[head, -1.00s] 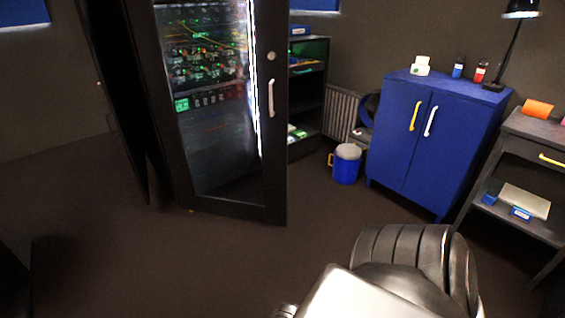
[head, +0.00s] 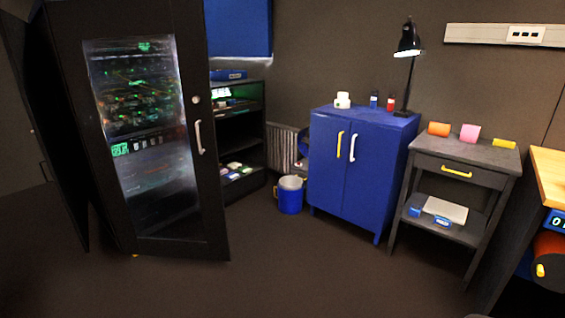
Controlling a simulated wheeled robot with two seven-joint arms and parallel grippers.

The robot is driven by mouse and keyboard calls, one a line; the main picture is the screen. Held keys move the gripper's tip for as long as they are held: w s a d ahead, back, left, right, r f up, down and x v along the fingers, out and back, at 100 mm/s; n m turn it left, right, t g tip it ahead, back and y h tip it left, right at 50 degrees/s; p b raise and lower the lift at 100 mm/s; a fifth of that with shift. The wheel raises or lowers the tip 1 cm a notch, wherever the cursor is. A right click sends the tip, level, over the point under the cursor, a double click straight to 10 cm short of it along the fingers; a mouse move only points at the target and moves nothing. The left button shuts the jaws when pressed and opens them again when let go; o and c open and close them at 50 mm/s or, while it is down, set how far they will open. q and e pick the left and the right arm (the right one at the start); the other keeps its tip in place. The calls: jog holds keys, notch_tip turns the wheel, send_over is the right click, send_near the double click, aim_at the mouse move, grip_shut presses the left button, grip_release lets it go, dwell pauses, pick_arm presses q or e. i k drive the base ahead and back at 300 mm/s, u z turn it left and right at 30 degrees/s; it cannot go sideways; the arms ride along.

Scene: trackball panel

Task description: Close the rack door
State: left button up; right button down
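The rack door (head: 215,215) is a tall black-framed panel with a glass window, at the left of the head view. Green-lit equipment (head: 140,95) shows through its glass. A pale vertical handle (head: 199,137) and a small round lock (head: 195,100) sit on its right side. The door seems to stand at an angle, but I cannot tell how wide its gap is. Neither of my grippers is in view.
A dark panel (head: 62,150) stands left of the door. A shelf unit (head: 245,125), a blue bin (head: 290,198), a blue cabinet (head: 335,180) and a grey side table (head: 480,175) line the wall to the right. The floor (head: 310,270) in front is clear.

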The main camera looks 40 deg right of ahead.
aim_at(126, 92)
jog(key=z, duration=0.3)
jog(key=i, duration=1.3)
jog(key=u, duration=0.75)
